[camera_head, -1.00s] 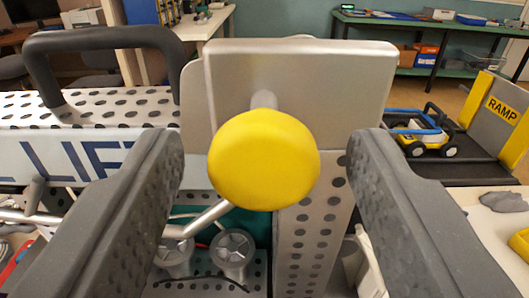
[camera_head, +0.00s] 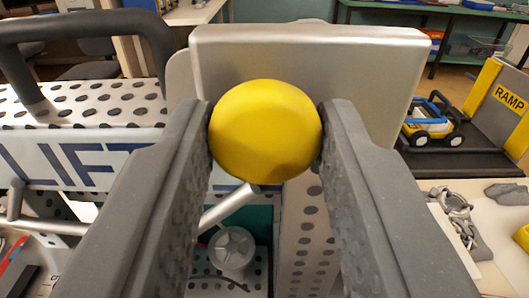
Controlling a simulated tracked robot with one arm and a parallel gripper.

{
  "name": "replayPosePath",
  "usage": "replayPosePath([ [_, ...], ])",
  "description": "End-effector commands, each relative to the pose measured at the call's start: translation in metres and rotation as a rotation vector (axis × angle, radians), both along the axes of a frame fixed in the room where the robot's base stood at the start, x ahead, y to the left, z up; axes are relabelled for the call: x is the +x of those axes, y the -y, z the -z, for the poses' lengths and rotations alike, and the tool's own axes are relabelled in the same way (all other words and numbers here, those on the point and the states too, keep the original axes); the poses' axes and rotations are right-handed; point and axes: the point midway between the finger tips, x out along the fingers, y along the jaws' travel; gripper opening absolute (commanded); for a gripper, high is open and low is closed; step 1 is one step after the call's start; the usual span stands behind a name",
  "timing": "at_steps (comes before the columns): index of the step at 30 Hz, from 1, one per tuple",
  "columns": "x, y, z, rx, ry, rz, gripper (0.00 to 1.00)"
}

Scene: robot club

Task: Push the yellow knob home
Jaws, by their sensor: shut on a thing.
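The round yellow knob (camera_head: 265,132) is at the centre of the view, in front of a silver metal plate (camera_head: 310,75). My gripper (camera_head: 266,140) is shut on the knob, with one dark grey finger touching its left side and the other its right side. The knob's face points toward me. Its stem is hidden behind it, so how far it stands out from the plate cannot be told.
A perforated metal frame marked LIFT (camera_head: 85,165) with a dark handle (camera_head: 90,35) stands at the left. At the right are a small yellow and blue vehicle (camera_head: 432,122), a yellow RAMP sign (camera_head: 508,97) and a chain (camera_head: 455,205) on the pale table.

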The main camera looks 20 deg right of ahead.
Motion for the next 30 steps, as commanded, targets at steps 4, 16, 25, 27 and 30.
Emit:
replayPosePath([
  [4, 0.001, 0.000, -0.004, 0.001, 0.009, 0.000, 0.00],
  [16, 0.000, -0.001, -0.003, 0.000, 0.006, -0.001, 0.52],
  [25, -0.033, -0.012, 0.000, -0.003, 0.004, -0.006, 0.52],
  [27, -0.047, -0.016, -0.001, -0.001, 0.004, -0.007, 0.52],
  [30, -0.068, -0.022, -0.002, 0.002, 0.006, -0.007, 0.52],
])
